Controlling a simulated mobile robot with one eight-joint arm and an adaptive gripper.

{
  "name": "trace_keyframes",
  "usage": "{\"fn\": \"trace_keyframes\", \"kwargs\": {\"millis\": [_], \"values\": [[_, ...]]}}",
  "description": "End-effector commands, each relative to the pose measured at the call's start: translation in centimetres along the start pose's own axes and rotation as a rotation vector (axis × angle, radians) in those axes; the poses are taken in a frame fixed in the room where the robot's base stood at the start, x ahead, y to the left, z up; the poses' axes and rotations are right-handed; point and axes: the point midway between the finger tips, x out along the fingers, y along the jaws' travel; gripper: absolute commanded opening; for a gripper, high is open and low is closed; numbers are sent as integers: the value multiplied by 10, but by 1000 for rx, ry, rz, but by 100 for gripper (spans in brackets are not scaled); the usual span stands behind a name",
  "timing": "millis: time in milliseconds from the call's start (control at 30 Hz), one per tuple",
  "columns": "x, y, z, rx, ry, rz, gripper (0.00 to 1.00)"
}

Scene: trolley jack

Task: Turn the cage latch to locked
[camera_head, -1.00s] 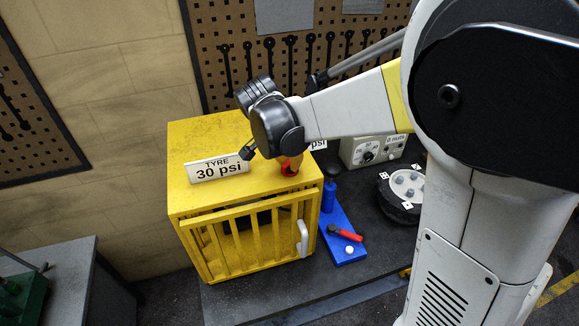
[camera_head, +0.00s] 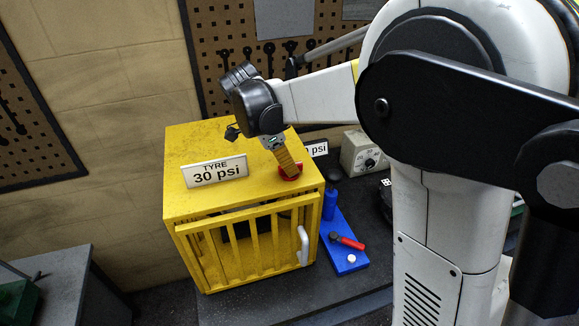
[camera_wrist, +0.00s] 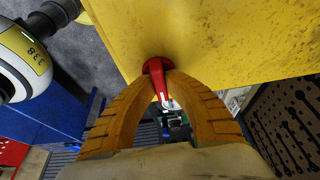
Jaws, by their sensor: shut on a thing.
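The yellow cage (camera_head: 185,200) stands on a dark bench top, with its barred door (camera_head: 245,245) on the front. The door looks shut or nearly so; I cannot tell exactly. A red latch (camera_head: 291,171) sits at the cage top's right side and also shows in the wrist view (camera_wrist: 161,84). My gripper (camera_head: 287,168) reaches it from above, tilted. In the wrist view the ribbed orange fingers (camera_wrist: 158,72) are closed around the latch, one on each side. The fingers partly hide the latch, and I cannot read its locked or unlocked position.
A white handle (camera_head: 303,245) is on the door's right side. A pegboard is behind.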

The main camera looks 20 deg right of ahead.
Motion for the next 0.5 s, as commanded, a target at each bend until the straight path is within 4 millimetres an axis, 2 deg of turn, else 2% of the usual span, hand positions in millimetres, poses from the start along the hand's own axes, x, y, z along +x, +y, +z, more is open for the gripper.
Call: {"fn": "trace_keyframes", "kwargs": {"millis": [433, 500], "values": [[0, 0, 0, 10, 0, 5, 0], [0, 0, 0, 10, 0, 4, 28]]}}
